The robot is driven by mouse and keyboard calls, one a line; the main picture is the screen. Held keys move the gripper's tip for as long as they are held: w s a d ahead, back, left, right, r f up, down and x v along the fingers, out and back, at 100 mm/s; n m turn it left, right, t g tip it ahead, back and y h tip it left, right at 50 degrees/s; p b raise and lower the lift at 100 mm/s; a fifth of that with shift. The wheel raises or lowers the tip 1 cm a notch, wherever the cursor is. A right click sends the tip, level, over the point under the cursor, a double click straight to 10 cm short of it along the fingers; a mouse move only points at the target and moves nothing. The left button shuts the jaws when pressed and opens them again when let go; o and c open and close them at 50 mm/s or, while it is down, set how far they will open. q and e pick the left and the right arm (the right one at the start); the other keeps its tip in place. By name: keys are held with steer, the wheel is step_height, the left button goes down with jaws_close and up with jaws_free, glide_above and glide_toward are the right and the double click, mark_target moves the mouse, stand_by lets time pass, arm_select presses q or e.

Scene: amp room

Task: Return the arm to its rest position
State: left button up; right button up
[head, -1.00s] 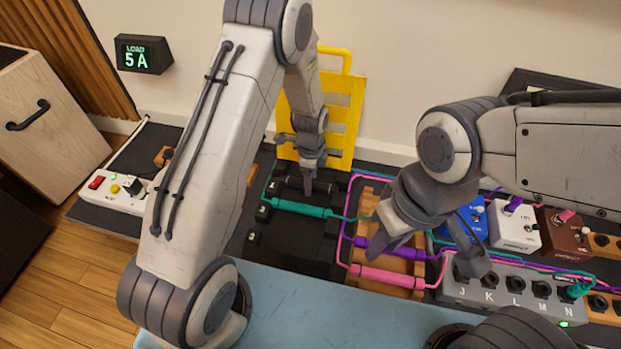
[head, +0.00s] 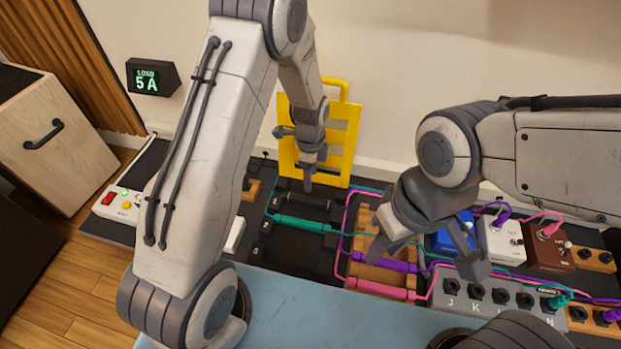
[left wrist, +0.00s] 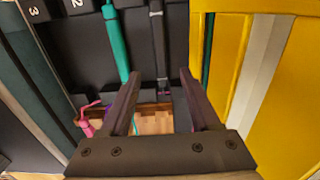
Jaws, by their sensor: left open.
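My left gripper (head: 308,176) points down over the black rack (head: 285,257), in front of the yellow slotted frame (head: 338,108). In the left wrist view its fingers (left wrist: 158,98) are apart with nothing between them. A teal plug (head: 302,224) and a black plug lie in the rack beneath it, apart from the fingers. They also show in the left wrist view, the teal plug (left wrist: 115,45) left of the black plug (left wrist: 158,40). My right gripper (head: 428,262) has its fingers spread, empty, above the wooden rack and the grey socket box.
The wooden rack (head: 362,218) holds a purple plug (head: 385,262) and a pink plug (head: 380,288). The grey socket box (head: 500,308) and blue, white and brown pedals (head: 548,243) stand at right, with cables running among them. A power strip (head: 118,204) lies at left.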

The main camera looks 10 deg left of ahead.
arm_select(q)
steer(key=shift+r, duration=0.25)
stand_by(0.4)
steer(key=s+d+r+n+p, duration=0.2)
steer(key=s+d+r+p, duration=0.15)
steer(key=r, duration=0.65)
steer(key=s+d+r+n+p, duration=0.25)
steer(key=s+d+r, duration=0.2)
steer(key=r, duration=0.45)
steer(key=s+r+n+h+p, duration=0.1)
steer(key=s+r+n+p, duration=0.6)
steer(key=s+r, duration=1.05)
step_height(320, 180, up, 36)
steer(key=s+p, duration=0.1)
steer(key=p, duration=3.7)
steer(key=shift+d+m, duration=0.25)
steer(key=shift+m, duration=0.1)
